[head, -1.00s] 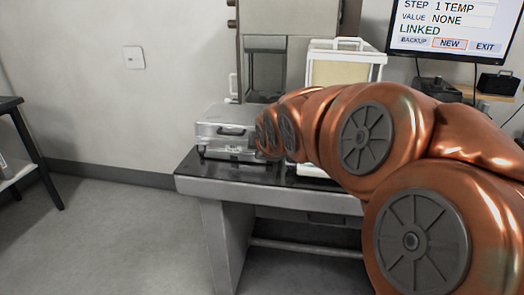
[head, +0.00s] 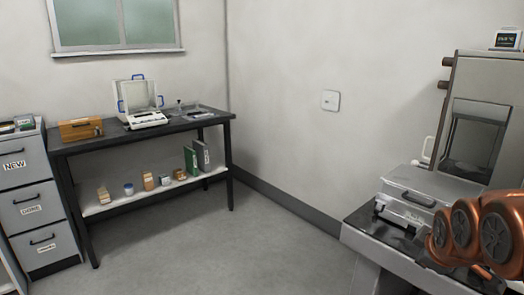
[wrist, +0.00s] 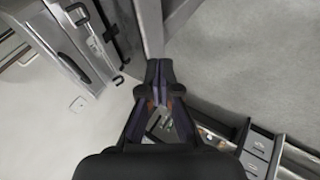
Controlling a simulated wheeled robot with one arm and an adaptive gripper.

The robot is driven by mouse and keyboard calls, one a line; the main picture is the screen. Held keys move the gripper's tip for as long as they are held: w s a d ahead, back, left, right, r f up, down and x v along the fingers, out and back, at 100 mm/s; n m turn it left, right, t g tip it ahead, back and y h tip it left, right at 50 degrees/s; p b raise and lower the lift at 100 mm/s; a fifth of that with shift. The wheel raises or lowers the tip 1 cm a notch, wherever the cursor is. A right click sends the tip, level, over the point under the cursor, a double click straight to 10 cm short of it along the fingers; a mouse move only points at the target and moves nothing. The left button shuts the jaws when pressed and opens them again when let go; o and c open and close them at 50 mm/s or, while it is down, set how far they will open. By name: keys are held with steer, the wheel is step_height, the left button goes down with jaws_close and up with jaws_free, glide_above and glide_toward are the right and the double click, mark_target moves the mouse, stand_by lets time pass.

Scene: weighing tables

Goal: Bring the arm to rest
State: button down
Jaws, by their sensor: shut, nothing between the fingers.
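My gripper (wrist: 159,72) shows in the wrist view with its dark fingers together and nothing between them. It points out over the room, with grey floor beyond it. My copper-coloured arm enters the head view at the lower right, beside the weighing table (head: 375,236). My gripper itself is not seen in the head view.
A silver case (head: 412,200) and a grey cabinet with a dark window (head: 472,138) stand on the right table. A black table (head: 180,127) at the left bears a scale (head: 147,119) and a wooden box (head: 81,129). A drawer cabinet (head: 35,187) stands far left. Open floor lies between.

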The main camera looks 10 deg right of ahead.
steer(key=s+a+f+m+g+y, duration=0.4)
steer(key=a+f, duration=0.4)
steer(key=a, duration=0.5)
steer(key=s+a+f+m+g, duration=0.1)
steer(key=s+a+f+g, duration=0.15)
steer(key=s+a, duration=0.3)
steer(key=s+a+f+m+g, duration=0.1)
steer(key=s+a+g, duration=0.2)
steer(key=s+a, duration=0.3)
step_height(320, 180, up, 20)
steer(key=s+t+p, duration=0.1)
steer(key=s+p, duration=0.1)
steer(key=p, duration=1.6)
steer(key=shift+d+f+p, duration=0.15)
steer(key=shift+d+p, duration=0.15)
steer(key=shift+d, duration=0.15)
